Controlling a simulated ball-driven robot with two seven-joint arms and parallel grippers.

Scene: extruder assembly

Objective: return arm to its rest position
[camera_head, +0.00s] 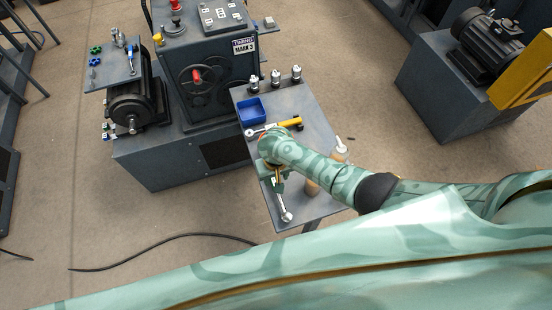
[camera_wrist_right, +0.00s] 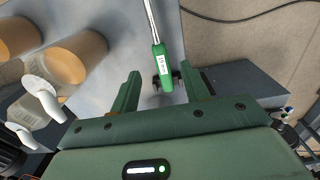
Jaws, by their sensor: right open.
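My right arm reaches over the small grey side table (camera_head: 308,108). My right gripper (camera_head: 279,187) is low over the table's near part and partly hidden by my own wrist. In the right wrist view the right gripper (camera_wrist_right: 160,80) shows its two green fingers spread apart. A tool with a green, labelled handle (camera_wrist_right: 161,66) and a metal shaft lies between and beyond the fingers, with a gap on each side. A metal tool end (camera_head: 286,213) shows below the gripper in the head view. My left gripper is not in view.
The table also bears a blue tray (camera_head: 251,111), a yellow-handled tool (camera_head: 287,123), several metal fittings at the back and brown cylinders (camera_head: 312,187). A large grey machine (camera_head: 205,85) stands left of it. A black cable (camera_head: 170,240) lies on the open floor.

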